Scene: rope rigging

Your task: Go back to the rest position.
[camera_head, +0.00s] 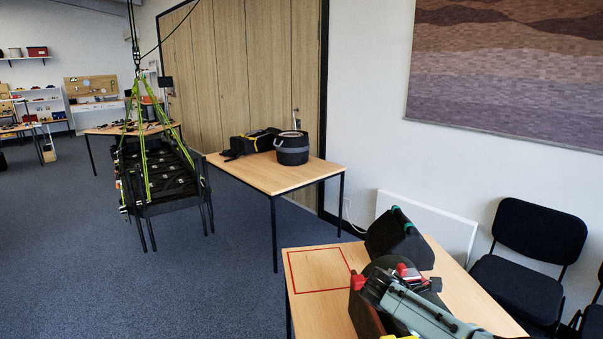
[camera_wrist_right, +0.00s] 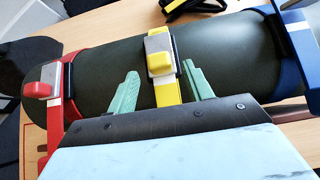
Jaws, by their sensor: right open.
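My right arm comes into the head view from the lower right, with its gripper end (camera_head: 378,286) over a dark roll on the near table. In the right wrist view the right gripper (camera_wrist_right: 160,70) is open. Its two teal fingers stand apart, one on each side of the yellow strap (camera_wrist_right: 168,93) around the dark green roll (camera_wrist_right: 110,68). I cannot tell whether the fingers touch the roll. A red strap (camera_wrist_right: 55,100) circles its left end and a blue strap (camera_wrist_right: 297,40) its right end. My left gripper is not in view.
The near table (camera_head: 330,255) has a red outlined square (camera_head: 318,269), empty. A dark object with teal edges (camera_head: 400,245) stands behind the roll. A second table (camera_head: 270,180) holds a dark bucket (camera_head: 292,148). A black frame (camera_head: 160,180) hangs on green ropes. Chairs (camera_head: 540,235) stand at right.

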